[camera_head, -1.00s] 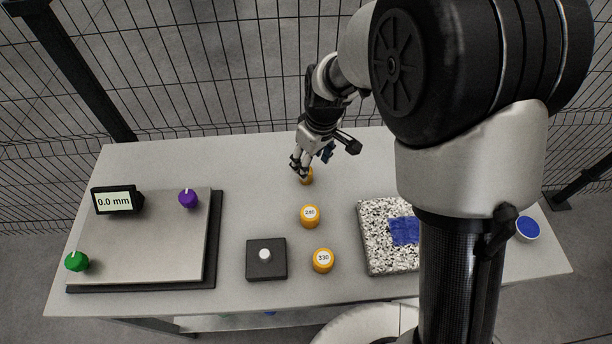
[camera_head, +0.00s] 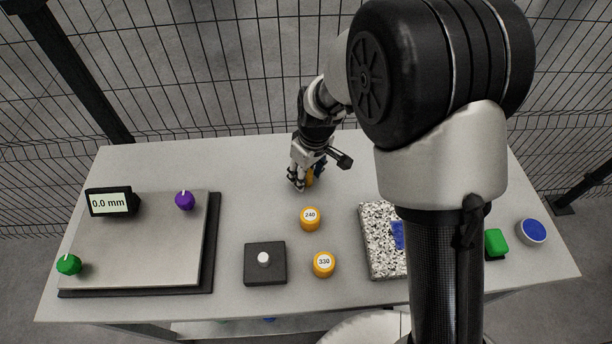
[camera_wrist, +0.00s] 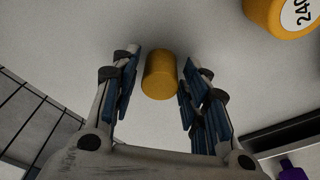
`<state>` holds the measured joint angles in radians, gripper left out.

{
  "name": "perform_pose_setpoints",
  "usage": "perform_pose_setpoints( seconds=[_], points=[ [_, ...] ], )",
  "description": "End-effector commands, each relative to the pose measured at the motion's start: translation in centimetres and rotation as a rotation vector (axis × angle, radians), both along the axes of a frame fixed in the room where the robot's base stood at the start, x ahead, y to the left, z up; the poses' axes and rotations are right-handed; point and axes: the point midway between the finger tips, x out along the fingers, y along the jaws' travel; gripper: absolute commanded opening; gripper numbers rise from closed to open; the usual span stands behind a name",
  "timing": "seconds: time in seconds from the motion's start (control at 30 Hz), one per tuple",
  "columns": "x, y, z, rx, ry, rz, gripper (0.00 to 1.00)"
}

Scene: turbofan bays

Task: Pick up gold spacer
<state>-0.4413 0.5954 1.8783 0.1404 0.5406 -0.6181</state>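A plain gold cylinder, the gold spacer (camera_wrist: 160,74), stands on the table between the two fingers of my gripper (camera_wrist: 160,85) in the wrist view. The fingers are apart, with a gap on its left; the right finger is very close to it, and I cannot tell if they touch. In the head view my gripper (camera_head: 304,180) is low over the back middle of the table and partly hides the gold spacer (camera_head: 311,177). Two more gold cylinders stand nearer, labelled 240 (camera_head: 310,219) and 330 (camera_head: 324,265).
A grey plate (camera_head: 150,245) with a 0.0 mm display (camera_head: 109,202), purple knob (camera_head: 185,200) and green knob (camera_head: 69,265) lies at left. A black block with a white button (camera_head: 263,259), a speckled slab (camera_head: 380,250), a green block (camera_head: 496,243) and a blue-filled bowl (camera_head: 532,231) are also there.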

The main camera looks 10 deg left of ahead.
Motion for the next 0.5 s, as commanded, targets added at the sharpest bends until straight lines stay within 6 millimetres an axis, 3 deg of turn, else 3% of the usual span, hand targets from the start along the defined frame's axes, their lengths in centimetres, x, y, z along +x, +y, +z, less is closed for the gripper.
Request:
perform_pose_setpoints(
  seconds=[0.5],
  points=[
    [0.0,-0.02,0.01,0.0,0.0,0.0,0.04]
  ],
)
